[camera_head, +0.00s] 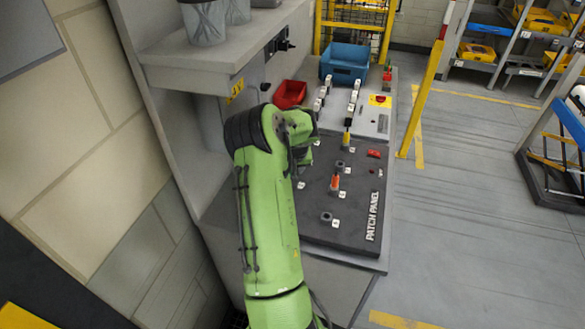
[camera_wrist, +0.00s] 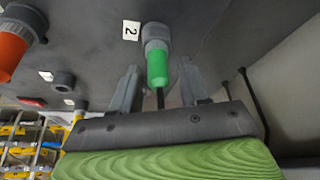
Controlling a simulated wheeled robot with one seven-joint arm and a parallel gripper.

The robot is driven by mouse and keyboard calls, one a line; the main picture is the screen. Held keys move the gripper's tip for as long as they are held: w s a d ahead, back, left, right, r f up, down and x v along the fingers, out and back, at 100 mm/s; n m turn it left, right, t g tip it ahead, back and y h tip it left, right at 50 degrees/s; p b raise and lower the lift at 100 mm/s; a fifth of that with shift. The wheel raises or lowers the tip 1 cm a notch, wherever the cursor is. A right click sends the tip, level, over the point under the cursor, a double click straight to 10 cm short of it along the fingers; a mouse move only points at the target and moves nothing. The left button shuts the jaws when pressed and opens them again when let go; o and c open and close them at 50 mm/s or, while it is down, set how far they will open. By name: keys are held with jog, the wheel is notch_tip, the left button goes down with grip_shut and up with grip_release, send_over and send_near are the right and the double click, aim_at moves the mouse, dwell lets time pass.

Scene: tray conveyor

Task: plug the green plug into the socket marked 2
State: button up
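The green plug (camera_wrist: 157,66) stands in a grey socket collar (camera_wrist: 154,33) beside the label 2 (camera_wrist: 131,30) in the wrist view. A thin black cable runs from its near end. My gripper (camera_wrist: 159,66) is open, with one finger on each side of the plug's near end and visible gaps to both. It holds nothing. In the head view my arm hides the green plug and its socket. How deep the plug sits cannot be told.
The dark patch panel (camera_head: 357,225) also bears an orange plug (camera_head: 335,182), a yellow plug (camera_head: 347,138), an empty-looking socket (camera_head: 326,217) and a red part (camera_head: 374,153). A red bin (camera_head: 290,94) and blue bin (camera_head: 344,62) stand behind. A shelf (camera_head: 180,60) overhangs at left.

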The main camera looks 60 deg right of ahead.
jog(key=shift+o, duration=0.6)
jog(key=shift+r, duration=0.15)
jog(key=v, duration=1.5)
jog(key=shift+r, duration=0.3)
jog(key=shift+s+a, duration=0.1)
